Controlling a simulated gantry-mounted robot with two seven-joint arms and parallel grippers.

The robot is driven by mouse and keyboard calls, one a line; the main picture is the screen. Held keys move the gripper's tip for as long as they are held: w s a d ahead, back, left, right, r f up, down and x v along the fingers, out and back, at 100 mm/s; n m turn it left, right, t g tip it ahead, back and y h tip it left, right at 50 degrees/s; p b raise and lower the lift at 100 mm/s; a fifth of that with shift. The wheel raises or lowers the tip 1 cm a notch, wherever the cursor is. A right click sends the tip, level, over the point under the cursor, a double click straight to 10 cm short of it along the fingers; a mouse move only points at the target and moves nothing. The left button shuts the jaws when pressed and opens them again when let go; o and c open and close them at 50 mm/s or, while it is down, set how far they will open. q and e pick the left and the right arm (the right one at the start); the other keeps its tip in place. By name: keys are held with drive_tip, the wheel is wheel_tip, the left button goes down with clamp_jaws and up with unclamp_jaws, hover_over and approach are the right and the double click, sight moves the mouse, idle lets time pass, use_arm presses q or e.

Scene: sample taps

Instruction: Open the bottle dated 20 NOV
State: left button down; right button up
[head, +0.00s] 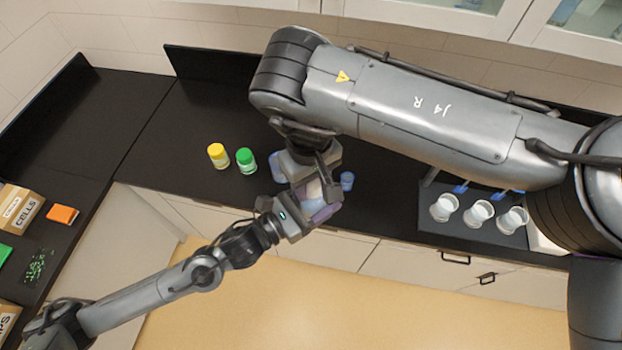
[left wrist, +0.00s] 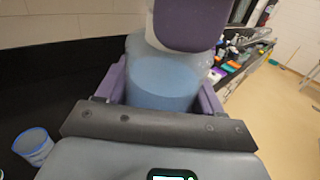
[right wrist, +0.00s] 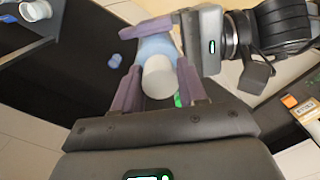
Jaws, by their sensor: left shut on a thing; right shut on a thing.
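A bottle (head: 314,192) with pale blue contents is held above the front part of the black counter, between my two grippers. My left gripper (left wrist: 163,85) is shut around its body, with purple fingers on both sides. My right gripper (right wrist: 158,85) is shut on the white cap (right wrist: 159,78), which sits in line with the bottle body (right wrist: 157,47). No date can be read. A yellow-lidded jar (head: 217,155) and a green-lidded jar (head: 245,160) stand to the left on the counter. Whether the cap has turned cannot be told.
A small blue container (head: 347,180) stands just right of the grippers; another blue thing (head: 279,168) is partly hidden behind them. Several white cups (head: 444,207) stand on a dark tray under blue-handled taps (head: 460,188) at right. Boxes (head: 18,208) and an orange item (head: 62,214) lie far left.

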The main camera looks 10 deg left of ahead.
drive_tip(key=n, duration=0.4)
drive_tip(key=shift+s+a+r+n, duration=0.15)
drive_tip(key=shift+a+r+n, duration=0.05)
drive_tip(key=shift+a+n, duration=0.1)
drive_tip(key=n, duration=0.6)
drive_tip(key=shift+d, duration=0.15)
drive_tip(key=n, duration=0.6)
drive_tip(key=shift+w+d+r+n, duration=0.1)
drive_tip(key=shift+w+d+n, duration=0.1)
drive_tip(key=shift+w+n, duration=0.1)
drive_tip(key=n, duration=0.6)
drive_tip(key=shift+w+d, duration=0.15)
drive_tip(key=shift+w, duration=0.1)
drive_tip(key=n, duration=0.4)
drive_tip(key=shift+w+d+n+t, duration=0.1)
drive_tip(key=shift+w+n+t, duration=0.1)
drive_tip(key=shift+n+t, duration=0.1)
drive_tip(key=n, duration=0.6)
drive_tip(key=shift+w+r, duration=0.1)
drive_tip(key=shift+w, duration=0.15)
drive_tip(key=n, duration=0.7)
drive_tip(key=shift+a, duration=0.25)
drive_tip(key=shift+c, duration=0.2)
drive_tip(key=n, duration=0.4)
drive_tip(key=shift+a+n, duration=0.15)
drive_tip(key=shift+n, duration=0.25)
